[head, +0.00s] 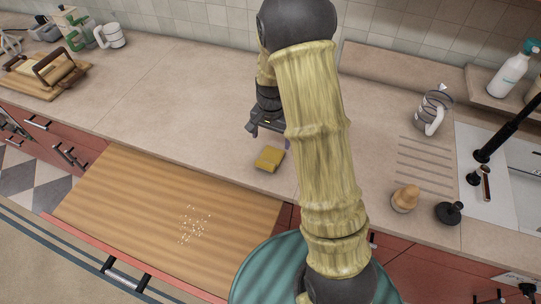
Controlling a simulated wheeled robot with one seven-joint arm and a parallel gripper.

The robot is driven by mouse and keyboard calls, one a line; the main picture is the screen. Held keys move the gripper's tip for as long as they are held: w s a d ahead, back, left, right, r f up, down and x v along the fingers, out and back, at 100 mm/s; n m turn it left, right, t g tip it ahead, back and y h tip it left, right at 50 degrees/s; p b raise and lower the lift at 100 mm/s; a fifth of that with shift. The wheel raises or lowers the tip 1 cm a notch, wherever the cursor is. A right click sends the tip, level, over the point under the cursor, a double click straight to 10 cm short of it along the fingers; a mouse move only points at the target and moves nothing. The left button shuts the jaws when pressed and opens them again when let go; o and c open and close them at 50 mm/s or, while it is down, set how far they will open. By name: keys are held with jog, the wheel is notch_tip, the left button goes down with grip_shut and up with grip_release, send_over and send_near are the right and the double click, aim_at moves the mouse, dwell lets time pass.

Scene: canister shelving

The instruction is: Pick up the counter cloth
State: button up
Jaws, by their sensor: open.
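A small yellow block-like piece (269,158), which looks like a folded cloth or a sponge, lies flat on the beige counter (190,110) near its front edge. I cannot tell for sure that it is the counter cloth. My gripper (265,133) is open, just behind and above the yellow piece, and appears apart from it. My arm hides the counter to the right of it and part of the gripper.
A pulled-out wooden board (130,205) with scattered crumbs (194,224) is in front of the counter. A striped mug (433,112), a wooden-topped brush (405,198) and a black stopper (449,213) stand right, by the sink. The counter left of my gripper is clear.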

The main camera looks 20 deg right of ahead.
aim_at(272, 154)
jog(key=shift+f, duration=0.8)
jog(key=shift+s+f+p, duration=0.1)
jog(key=shift+f+p, duration=0.15)
jog(key=shift+p, duration=0.05)
jog(key=shift+s+f+p, duration=0.15)
jog(key=shift+f+p, duration=0.25)
jog(key=shift+f, duration=0.8)
jog(key=shift+s+f+p, duration=0.15)
jog(key=shift+f+p, duration=0.25)
jog(key=shift+f, duration=0.75)
jog(key=c, duration=1.1)
jog(key=shift+o, duration=0.2)
